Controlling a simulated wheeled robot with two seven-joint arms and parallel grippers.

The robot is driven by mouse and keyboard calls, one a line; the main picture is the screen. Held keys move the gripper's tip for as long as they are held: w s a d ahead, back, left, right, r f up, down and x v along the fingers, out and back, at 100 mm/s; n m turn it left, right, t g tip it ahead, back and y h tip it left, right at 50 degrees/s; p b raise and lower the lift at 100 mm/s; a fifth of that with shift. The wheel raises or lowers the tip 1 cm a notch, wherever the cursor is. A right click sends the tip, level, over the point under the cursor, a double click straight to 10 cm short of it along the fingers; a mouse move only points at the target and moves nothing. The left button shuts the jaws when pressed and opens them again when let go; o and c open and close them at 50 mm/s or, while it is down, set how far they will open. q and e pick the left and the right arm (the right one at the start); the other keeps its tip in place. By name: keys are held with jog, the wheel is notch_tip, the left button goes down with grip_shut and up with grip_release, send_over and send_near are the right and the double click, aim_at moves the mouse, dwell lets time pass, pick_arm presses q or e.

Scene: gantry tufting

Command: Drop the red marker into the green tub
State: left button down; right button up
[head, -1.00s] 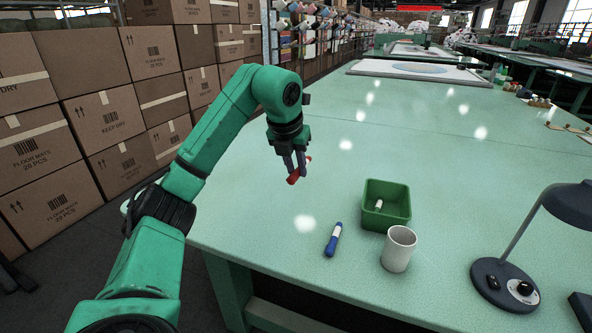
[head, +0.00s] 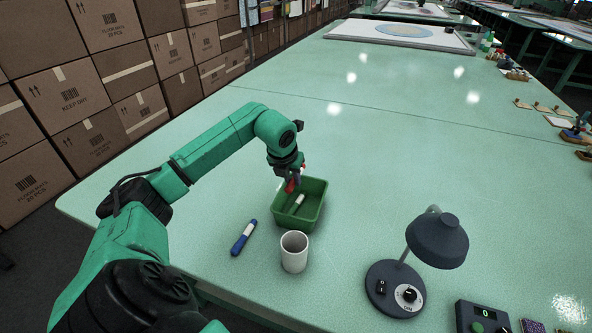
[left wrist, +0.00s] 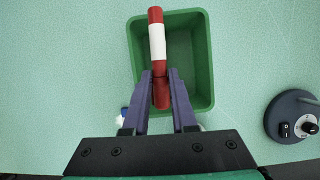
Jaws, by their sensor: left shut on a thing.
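My left gripper (head: 291,178) is shut on the red marker (head: 291,186), above the green tub (head: 314,205). In the left wrist view, the fingers (left wrist: 160,80) grip the red end of the marker (left wrist: 157,42), which has a white band in its middle. The marker lies over the left part of the open tub (left wrist: 204,60), with its far end near the far rim. The gripper hides part of the tub's near side. My right gripper is not in view.
A blue marker (head: 243,238) lies left of the tub. A white mug (head: 294,254) stands just in front of it. The table behind the tub is clear.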

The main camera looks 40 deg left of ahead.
aim_at(290, 183)
pick_arm(q)
notch_tip(290, 183, down, 4)
jog(key=shift+r+b, duration=0.2)
jog(key=shift+b, duration=0.7)
jog(key=shift+w+d+f+b, duration=0.15)
jog(key=shift+w+f+b, duration=0.2)
jog(key=shift+f, duration=0.3)
jog(key=shift+s+r, duration=0.1)
jog(key=c, duration=0.6)
grip_release()
jog(key=shift+s+r, duration=0.1)
jog(key=shift+s, duration=0.05)
jog(key=shift+c, duration=0.2)
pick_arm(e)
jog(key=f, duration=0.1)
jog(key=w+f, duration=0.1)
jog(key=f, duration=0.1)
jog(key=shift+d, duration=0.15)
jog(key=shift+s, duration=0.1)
pick_arm(q)
jog(key=b+v, duration=0.1)
jog(key=v, duration=1.3)
jog(key=shift+r, duration=0.25)
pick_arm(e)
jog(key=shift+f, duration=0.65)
